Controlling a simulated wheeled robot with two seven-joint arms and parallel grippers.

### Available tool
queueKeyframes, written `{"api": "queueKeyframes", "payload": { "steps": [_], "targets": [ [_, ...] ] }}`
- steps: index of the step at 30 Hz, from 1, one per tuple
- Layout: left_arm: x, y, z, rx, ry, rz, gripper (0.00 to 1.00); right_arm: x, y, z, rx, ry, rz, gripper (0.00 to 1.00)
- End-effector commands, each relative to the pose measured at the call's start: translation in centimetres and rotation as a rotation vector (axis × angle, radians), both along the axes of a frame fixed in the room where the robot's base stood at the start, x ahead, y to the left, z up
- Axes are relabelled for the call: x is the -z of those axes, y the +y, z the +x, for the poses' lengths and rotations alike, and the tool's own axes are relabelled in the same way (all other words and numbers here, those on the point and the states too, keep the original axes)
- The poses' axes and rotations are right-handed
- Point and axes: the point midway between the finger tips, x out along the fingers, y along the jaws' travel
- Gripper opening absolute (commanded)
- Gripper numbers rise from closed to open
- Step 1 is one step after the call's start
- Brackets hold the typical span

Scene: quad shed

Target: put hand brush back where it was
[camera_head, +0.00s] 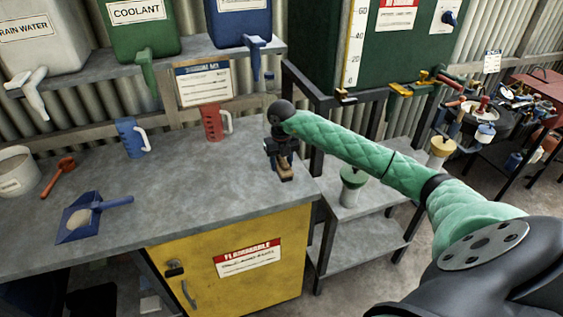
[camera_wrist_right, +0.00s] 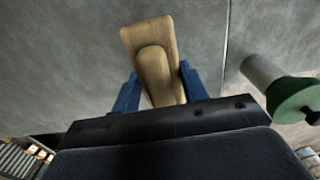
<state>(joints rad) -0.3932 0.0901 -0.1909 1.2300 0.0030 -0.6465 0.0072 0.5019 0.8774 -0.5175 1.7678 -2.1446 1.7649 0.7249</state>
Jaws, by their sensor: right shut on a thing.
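The hand brush (camera_head: 285,173) has a pale wooden body and is held in my right gripper (camera_head: 280,160) at the right end of the grey workbench (camera_head: 180,195). In the right wrist view the brush's wooden back and handle (camera_wrist_right: 148,42) stand between the two blue fingers of my right gripper (camera_wrist_right: 160,88), which is shut on it. I cannot tell whether the brush touches the bench top. Its bristles are hidden. My left gripper is not in view.
A blue dustpan (camera_head: 115,203) with pale material lies at the front left. A blue jug (camera_head: 131,139) and red jug (camera_head: 211,124) stand behind. The bench middle is clear.

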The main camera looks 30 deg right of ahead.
Motion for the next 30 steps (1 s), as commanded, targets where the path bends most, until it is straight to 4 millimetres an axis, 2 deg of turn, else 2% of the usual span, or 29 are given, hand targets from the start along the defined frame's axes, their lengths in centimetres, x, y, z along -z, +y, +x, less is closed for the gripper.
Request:
{"api": "queueKeyframes", "payload": {
  "steps": [6, 18, 19, 22, 30],
  "targets": [
    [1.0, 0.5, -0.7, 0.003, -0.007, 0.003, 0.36, 1.0, 0.0, 0.0, -0.001, 0.000, 0.001, 0.22],
    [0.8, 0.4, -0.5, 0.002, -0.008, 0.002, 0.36, 1.3, 0.0, 0.0, -0.001, 0.000, 0.000, 0.22],
    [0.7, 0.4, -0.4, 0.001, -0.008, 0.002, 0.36, 1.3, 0.0, 0.0, -0.001, 0.000, 0.000, 0.45],
    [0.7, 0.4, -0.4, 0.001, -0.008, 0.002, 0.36, 1.3, 0.0, 0.0, -0.001, 0.000, 0.000, 0.65],
    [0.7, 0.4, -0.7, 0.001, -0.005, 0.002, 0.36, 1.3, 0.0, 0.0, -0.001, 0.000, 0.000, 0.65]
  ]
}}
